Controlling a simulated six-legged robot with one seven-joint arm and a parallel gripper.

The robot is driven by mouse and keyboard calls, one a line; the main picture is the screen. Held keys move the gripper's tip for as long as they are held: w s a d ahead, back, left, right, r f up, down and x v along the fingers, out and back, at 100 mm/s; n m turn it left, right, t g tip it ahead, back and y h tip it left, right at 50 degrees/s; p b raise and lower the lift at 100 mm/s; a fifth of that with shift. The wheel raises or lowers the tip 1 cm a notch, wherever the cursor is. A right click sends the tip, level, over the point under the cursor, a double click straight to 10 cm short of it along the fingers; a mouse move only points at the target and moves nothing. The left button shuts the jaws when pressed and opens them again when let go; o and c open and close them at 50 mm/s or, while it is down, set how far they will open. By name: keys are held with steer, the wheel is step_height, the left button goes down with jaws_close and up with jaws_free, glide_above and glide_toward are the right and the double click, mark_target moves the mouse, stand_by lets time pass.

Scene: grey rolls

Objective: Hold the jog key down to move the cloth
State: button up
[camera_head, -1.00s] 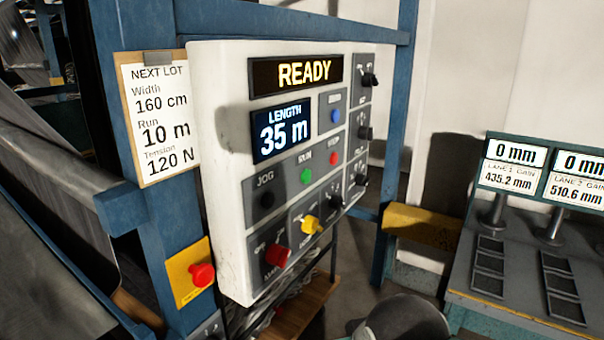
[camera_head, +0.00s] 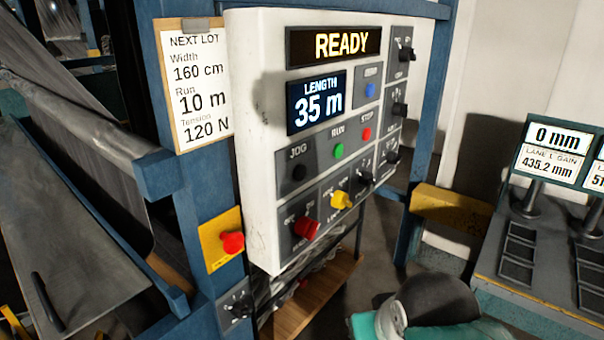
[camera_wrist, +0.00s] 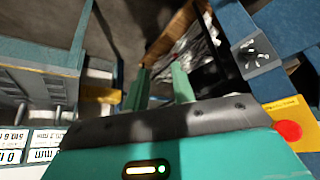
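The black JOG key (camera_head: 298,173) is a round button low on the left of the white control panel (camera_head: 262,225), under the LENGTH display (camera_head: 316,102), which reads 35 m. The top display (camera_head: 333,44) reads READY. Grey cloth (camera_head: 75,250) hangs in the machine at the left. My gripper (camera_wrist: 161,86) shows in the wrist view with its two green fingers apart and nothing between them. It is away from the JOG key, which is not visible in that view. In the head view only part of my arm shows at the bottom; the fingertips are not visible.
A red emergency-type button (camera_head: 232,243) sits on a yellow plate below left of the panel; it also shows in the wrist view (camera_wrist: 289,131). Green RUN (camera_head: 339,151) and red STOP (camera_head: 366,134) buttons are close to JOG. A grey console (camera_head: 540,285) stands at the right.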

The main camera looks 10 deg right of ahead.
jaws_close()
stand_by(1.4)
